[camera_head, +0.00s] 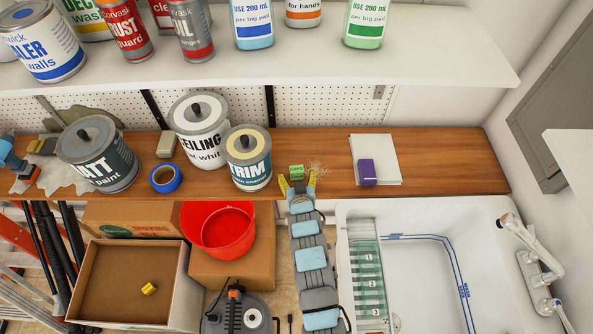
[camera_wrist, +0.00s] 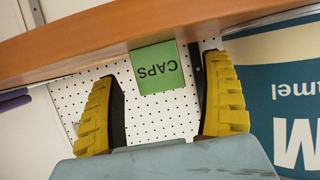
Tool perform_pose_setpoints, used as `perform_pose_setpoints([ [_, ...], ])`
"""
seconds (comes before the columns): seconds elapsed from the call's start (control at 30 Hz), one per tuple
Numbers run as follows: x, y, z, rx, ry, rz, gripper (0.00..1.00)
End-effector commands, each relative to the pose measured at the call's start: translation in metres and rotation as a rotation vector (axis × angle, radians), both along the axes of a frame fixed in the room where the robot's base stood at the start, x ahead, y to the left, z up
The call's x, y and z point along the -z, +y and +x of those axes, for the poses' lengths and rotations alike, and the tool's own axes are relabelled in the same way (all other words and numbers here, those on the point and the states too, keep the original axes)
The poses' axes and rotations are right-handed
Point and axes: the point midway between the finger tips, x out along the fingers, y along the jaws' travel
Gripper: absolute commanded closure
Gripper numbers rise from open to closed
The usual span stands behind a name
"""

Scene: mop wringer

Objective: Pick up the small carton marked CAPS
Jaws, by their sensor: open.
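The small green carton marked CAPS (camera_head: 297,172) stands near the front edge of the wooden shelf (camera_head: 450,165). In the wrist view the carton (camera_wrist: 159,68) shows its green face with the lettering upside down. My gripper (camera_head: 298,182) is open, with its yellow fingers apart at the carton's near side. In the wrist view my gripper (camera_wrist: 162,84) has one finger on each side of the carton, with gaps visible. Whether the fingertips reach alongside the carton I cannot tell. The fingers do not appear to touch it.
A TRIM paint can (camera_head: 247,158) stands close on the left. The white upper shelf (camera_head: 420,60) overhangs behind. A sink (camera_head: 430,260) and a red bucket (camera_head: 225,230) are below.

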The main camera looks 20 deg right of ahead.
Motion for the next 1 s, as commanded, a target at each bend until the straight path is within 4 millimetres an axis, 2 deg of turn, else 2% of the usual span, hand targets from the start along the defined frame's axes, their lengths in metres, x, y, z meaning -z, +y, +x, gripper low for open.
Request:
perform_pose_setpoints([
  [0.3, 0.007, -0.007, 0.021, 0.0, 0.0, 0.0, 0.2],
  [0.67, 0.012, -0.008, 0.024, 0.0, 0.001, 0.0, 0.2],
  [0.9, 0.012, -0.008, 0.024, 0.0, 0.001, 0.0, 0.87],
  [1.0, 0.012, -0.008, 0.024, 0.001, 0.002, 0.0, 0.88],
])
